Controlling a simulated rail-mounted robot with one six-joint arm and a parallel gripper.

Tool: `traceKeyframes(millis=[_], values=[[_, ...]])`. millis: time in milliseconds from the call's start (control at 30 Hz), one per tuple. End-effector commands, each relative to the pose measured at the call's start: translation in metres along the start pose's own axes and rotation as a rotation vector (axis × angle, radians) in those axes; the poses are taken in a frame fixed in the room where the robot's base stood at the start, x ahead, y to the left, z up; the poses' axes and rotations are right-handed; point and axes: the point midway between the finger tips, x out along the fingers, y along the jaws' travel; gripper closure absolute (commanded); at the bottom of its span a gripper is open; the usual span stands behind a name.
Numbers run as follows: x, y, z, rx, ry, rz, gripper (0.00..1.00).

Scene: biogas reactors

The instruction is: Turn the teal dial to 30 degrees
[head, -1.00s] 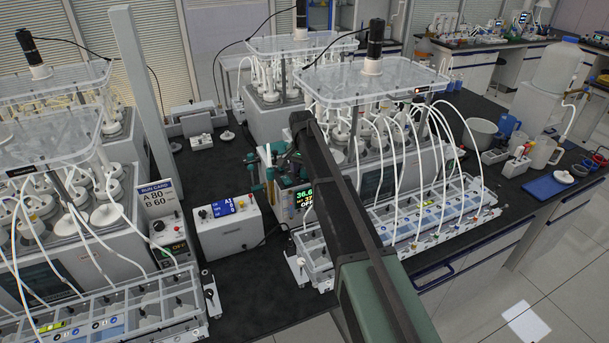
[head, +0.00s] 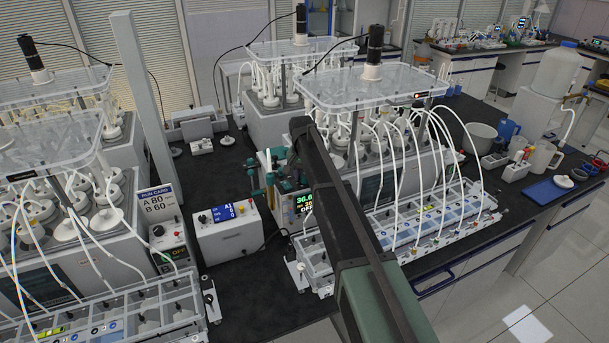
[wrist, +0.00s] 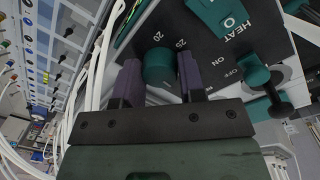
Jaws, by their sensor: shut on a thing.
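The teal dial (wrist: 159,68) is a round knob on the dark front panel of a heater unit, in the wrist view. Printed scale numbers, one of them 20, stand just beyond it. My gripper (wrist: 160,76) is shut on the dial, with one dark finger on each side. The dial's pointer mark cannot be made out. My arm hides part of the unit there.
White tubes (wrist: 105,60) run close on the left. A white control box (head: 228,230) stands left of the unit.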

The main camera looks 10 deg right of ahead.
Motion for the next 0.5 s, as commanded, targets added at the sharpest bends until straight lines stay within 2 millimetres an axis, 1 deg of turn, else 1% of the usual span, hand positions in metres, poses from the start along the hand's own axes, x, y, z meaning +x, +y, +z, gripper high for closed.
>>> traceKeyframes(millis=[500], values=[[0.0003, 0.0017, 0.0008, -0.478, 0.025, 0.001, 0.87]])
